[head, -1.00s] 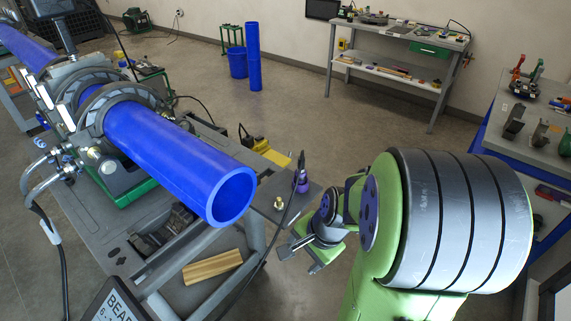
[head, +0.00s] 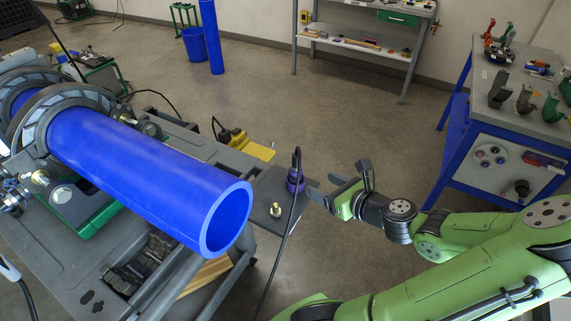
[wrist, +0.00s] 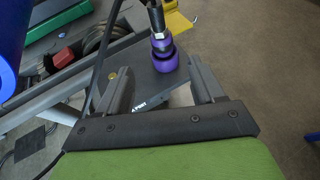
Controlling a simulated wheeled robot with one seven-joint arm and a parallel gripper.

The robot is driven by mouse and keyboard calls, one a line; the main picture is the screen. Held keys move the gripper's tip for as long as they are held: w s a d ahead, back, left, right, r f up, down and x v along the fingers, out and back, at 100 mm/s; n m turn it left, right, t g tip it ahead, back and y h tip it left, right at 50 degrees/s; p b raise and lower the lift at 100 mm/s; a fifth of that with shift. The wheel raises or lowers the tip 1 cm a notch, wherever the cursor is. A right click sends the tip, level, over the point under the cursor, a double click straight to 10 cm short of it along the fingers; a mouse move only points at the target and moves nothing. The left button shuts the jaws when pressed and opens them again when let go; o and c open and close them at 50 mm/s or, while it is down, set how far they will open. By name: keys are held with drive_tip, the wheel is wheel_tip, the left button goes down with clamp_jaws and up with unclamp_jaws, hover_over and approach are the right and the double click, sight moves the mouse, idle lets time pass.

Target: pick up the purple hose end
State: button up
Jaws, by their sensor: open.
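The purple hose end (head: 295,180) stands upright on a small grey plate (head: 266,208) at the cart's corner, with a black hose rising from its top and hanging down in front. In the wrist view the purple hose end (wrist: 164,52) is ahead of my gripper, between the lines of the two fingers and a little beyond their tips. My gripper (head: 312,190) is open and empty, just right of the hose end in the head view. It also shows in the wrist view (wrist: 161,75). I cannot tell whether a finger touches the hose end.
A large blue pipe (head: 150,175) lies clamped on the cart, its open end near the plate. A brass fitting (head: 275,210) stands on the plate beside the hose. A yellow object (head: 258,148) is behind. Open floor lies to the right, before a blue-framed bench (head: 490,175).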

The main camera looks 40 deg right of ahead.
sight(292, 170)
drive_tip(key=b+x, duration=0.3)
drive_tip(key=x, duration=0.6)
drive_tip(key=shift+w+a+f, duration=0.1)
drive_tip(key=shift+f, duration=0.15)
drive_tip(key=x, duration=0.1)
drive_tip(key=b+x, duration=0.1)
drive_tip(key=x, duration=0.1)
drive_tip(key=b+x, duration=0.1)
drive_tip(key=x, duration=0.1)
drive_tip(key=shift+w+d+f, duration=0.15)
drive_tip(key=shift+w+d, duration=0.05)
drive_tip(key=shift+d, duration=0.05)
drive_tip(key=c, duration=1.1)
